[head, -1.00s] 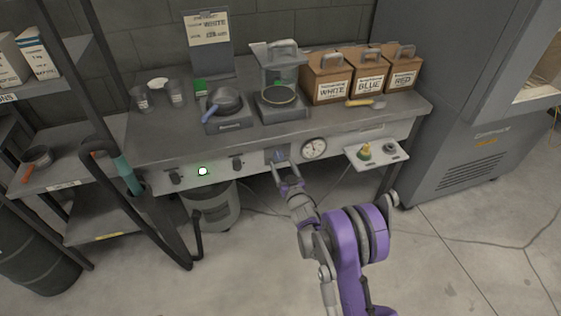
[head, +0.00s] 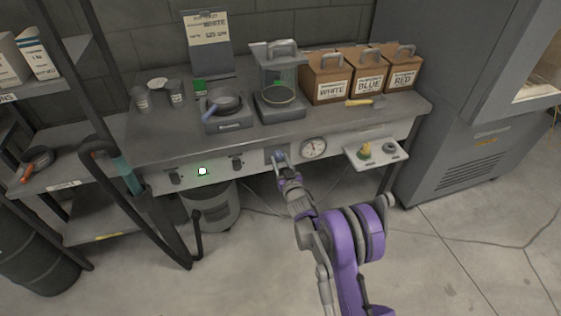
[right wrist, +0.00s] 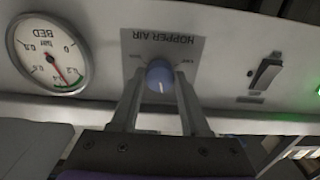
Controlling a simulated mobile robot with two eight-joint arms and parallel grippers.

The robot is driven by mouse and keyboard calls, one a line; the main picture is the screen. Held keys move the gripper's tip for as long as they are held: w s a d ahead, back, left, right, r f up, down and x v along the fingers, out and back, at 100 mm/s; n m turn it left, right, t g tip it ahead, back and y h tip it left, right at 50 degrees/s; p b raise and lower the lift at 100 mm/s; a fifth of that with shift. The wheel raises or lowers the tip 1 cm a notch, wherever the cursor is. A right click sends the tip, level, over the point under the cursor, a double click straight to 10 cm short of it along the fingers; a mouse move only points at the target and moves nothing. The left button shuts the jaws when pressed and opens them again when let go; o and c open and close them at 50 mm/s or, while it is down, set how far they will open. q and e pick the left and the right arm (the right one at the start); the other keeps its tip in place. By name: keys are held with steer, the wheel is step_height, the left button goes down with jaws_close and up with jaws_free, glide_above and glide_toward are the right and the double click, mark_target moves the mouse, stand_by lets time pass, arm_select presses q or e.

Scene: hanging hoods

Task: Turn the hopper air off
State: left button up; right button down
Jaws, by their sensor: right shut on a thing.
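The hopper air knob (right wrist: 159,75) is round and blue, on a grey plate (right wrist: 186,45) lettered HOPPER AIR, upside down in the right wrist view. A white mark on the knob points down in that view. In the head view the knob (head: 280,156) sits on the bench's front panel, left of the round gauge. My right gripper (right wrist: 158,102) is shut on the knob, one finger on each side. It also shows in the head view (head: 282,168). The small words beside the knob are too small to read. My left gripper is not in view.
The BED gauge (right wrist: 46,55) and a black rocker switch (right wrist: 265,71) flank the plate. A green light (head: 202,171) glows on the panel. A small shelf (head: 377,154) juts out to the right. A bucket (head: 212,208) stands under the bench. Floor at front right is clear.

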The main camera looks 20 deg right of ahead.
steer(key=shift+n, duration=0.3)
steer(key=n+b, duration=0.1)
steer(key=n, duration=0.2)
steer(key=n+b, duration=0.1)
steer(key=n, duration=0.4)
steer(key=shift+d+n, duration=0.1)
steer(key=shift+n, duration=0.3)
steer(key=n+b, duration=0.1)
steer(key=n, duration=0.4)
steer(key=shift+n, duration=0.3)
steer(key=n, duration=0.5)
steer(key=shift+r+n, duration=0.1)
steer(key=shift+n, duration=0.3)
steer(key=shift+c, duration=1.9)
jaws_free()
